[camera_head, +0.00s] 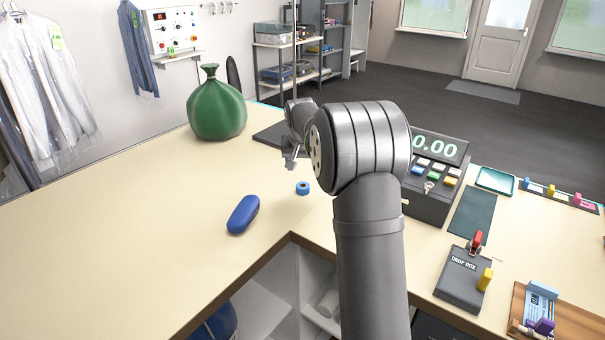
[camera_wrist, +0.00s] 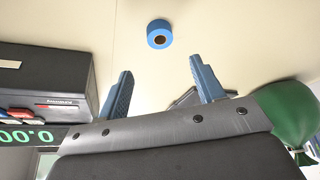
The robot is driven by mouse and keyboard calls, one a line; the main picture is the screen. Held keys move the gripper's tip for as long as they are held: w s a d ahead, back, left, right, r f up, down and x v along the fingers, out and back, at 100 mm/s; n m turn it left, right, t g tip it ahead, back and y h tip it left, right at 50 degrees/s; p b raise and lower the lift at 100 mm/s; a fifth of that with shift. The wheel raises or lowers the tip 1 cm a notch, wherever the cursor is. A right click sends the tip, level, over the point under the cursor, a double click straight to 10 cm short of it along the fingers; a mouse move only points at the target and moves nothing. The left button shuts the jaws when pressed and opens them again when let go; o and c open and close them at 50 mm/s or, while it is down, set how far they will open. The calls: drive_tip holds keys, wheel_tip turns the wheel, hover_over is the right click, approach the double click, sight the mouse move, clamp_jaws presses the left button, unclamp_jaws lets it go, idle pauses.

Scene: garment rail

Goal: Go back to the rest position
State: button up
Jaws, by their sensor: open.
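My gripper (camera_head: 290,160) is above the counter (camera_head: 120,210), near its back, with my arm crossing the middle of the head view. In the wrist view my gripper (camera_wrist: 162,84) has its two blue-grey fingers spread wide apart, with nothing between them. A blue tape roll (camera_head: 303,188) lies on the counter, below and a little right of my gripper; it also shows in the wrist view (camera_wrist: 160,34), beyond the fingertips and apart from them. My arm hides part of the counter and of the till.
A green tied bag (camera_head: 216,108) stands left of my gripper. A blue case (camera_head: 243,214) lies nearer the counter's inner corner. A till (camera_head: 432,190) stands right of my arm, with a drop box (camera_head: 462,280) in front. The counter's left part is clear. Garments (camera_head: 45,90) hang far left.

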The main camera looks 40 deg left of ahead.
sight(303, 186)
drive_tip(key=shift+s+d+r, duration=0.1)
drive_tip(key=shift+s+r, duration=0.05)
drive_tip(key=shift+r, duration=0.3)
drive_tip(key=x, duration=1.2)
drive_tip(key=shift+f, duration=0.3)
wheel_tip(303, 186, up, 3)
drive_tip(key=shift+d+r, duration=0.1)
drive_tip(key=shift+r, duration=0.6)
